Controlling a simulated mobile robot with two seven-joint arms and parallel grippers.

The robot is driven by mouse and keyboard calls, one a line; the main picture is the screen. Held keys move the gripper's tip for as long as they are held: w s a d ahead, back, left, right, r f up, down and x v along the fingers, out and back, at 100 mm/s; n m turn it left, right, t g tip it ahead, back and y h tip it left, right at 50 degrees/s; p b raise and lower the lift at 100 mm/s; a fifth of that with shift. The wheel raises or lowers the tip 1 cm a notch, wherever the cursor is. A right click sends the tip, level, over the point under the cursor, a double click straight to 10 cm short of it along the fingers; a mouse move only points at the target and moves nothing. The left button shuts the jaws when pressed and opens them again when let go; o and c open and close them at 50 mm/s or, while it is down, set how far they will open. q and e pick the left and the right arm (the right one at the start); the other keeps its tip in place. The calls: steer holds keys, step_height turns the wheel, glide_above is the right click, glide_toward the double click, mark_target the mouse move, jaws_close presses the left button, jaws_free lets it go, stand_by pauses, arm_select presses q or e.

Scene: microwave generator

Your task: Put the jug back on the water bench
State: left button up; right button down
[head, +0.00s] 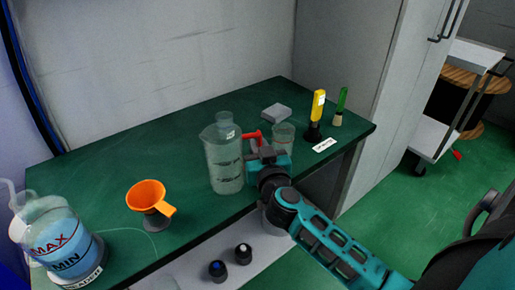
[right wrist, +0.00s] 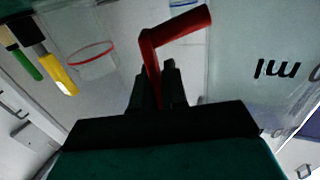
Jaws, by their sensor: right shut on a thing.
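The clear jug (head: 224,165) with dark measuring marks stands upright over the near part of the green bench (head: 100,160). Its red handle (head: 250,136) points right. My right gripper (head: 258,150) is shut on this handle. In the right wrist view the red handle (right wrist: 152,50) rises from between the fingers (right wrist: 158,88), and the clear jug wall (right wrist: 262,60) with "ml" lettering is beside it. I cannot tell whether the jug's base touches the bench. My left gripper is not in view.
A clear beaker (head: 283,132) stands close behind my right gripper. A yellow device (head: 317,104) and a green tube (head: 341,103) stand at the right end. An orange funnel (head: 147,194) and a blue-filled container (head: 62,245) are at left. Dark-capped bottles (head: 218,268) sit on a lower shelf.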

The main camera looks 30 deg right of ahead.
steer(key=c, duration=1.6)
jaws_free()
steer(key=shift+f, duration=0.1)
steer(key=o, duration=0.4)
steer(key=shift+o, duration=0.2)
